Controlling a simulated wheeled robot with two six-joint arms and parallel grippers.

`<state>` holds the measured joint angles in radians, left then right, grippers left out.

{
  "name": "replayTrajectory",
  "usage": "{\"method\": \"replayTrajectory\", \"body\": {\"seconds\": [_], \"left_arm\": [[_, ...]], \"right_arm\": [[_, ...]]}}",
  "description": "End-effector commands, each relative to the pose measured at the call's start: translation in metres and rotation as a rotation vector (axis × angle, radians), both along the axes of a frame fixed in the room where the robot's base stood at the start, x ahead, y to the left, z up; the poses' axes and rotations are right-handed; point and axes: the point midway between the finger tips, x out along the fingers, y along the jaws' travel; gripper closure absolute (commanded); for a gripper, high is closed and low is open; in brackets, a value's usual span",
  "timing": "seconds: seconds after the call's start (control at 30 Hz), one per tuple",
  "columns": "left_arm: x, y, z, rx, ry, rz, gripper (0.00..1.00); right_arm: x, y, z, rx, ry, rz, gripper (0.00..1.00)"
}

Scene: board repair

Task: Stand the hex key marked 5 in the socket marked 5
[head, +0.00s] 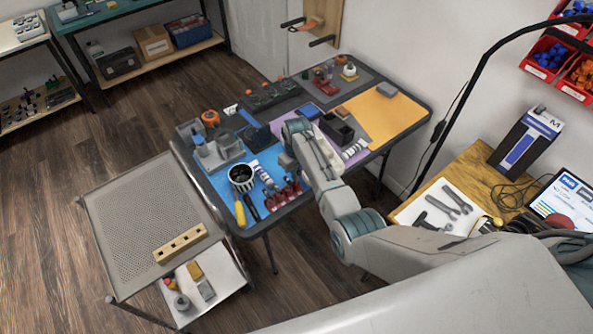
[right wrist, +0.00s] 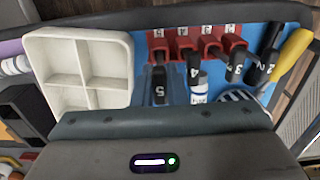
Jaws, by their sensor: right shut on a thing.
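The hex key marked 5 (right wrist: 159,92) is black and shows its label in the right wrist view, just past my gripper's body. My right gripper (right wrist: 159,104) is shut on it; its fingertips are mostly hidden. A row of red sockets (right wrist: 207,44) stands just beyond, and the socket marked 5 (right wrist: 157,42) is at its left end. The key's lower end is hidden, so I cannot tell if it touches the socket. In the head view, my right gripper (head: 288,163) is over the blue mat, near the red sockets (head: 284,195). My left gripper is not seen.
Black keys marked 4 (right wrist: 193,72), 3 (right wrist: 236,68) and 2 (right wrist: 262,68) are close by on the right. A white divided tray (right wrist: 82,70) stands at the left. A striped mug (head: 241,178) and a yellow-handled tool (head: 240,214) are near the table's front edge.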

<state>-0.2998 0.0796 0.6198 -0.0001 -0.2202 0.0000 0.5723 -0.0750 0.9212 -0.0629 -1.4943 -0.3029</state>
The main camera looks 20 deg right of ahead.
Motion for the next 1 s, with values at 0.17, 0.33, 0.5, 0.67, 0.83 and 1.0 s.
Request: {"method": "replayTrajectory", "body": {"seconds": [0.17,0.33,0.5,0.67,0.83,1.0], "left_arm": [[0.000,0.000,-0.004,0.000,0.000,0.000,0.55],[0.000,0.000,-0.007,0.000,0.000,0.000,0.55],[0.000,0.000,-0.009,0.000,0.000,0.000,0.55],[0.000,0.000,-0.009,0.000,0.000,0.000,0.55],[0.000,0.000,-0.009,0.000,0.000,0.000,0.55],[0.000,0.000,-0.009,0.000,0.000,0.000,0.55]], "right_arm": [[0.000,0.000,-0.006,0.000,0.000,0.000,1.00],[0.000,0.000,-0.011,0.000,0.000,0.000,1.00],[0.000,0.000,-0.015,0.000,-0.001,0.000,1.00],[0.000,0.000,-0.015,0.000,-0.001,0.000,1.00],[0.000,0.000,-0.015,0.000,-0.001,0.000,1.00],[0.000,0.000,-0.016,0.000,0.000,0.000,1.00]]}}
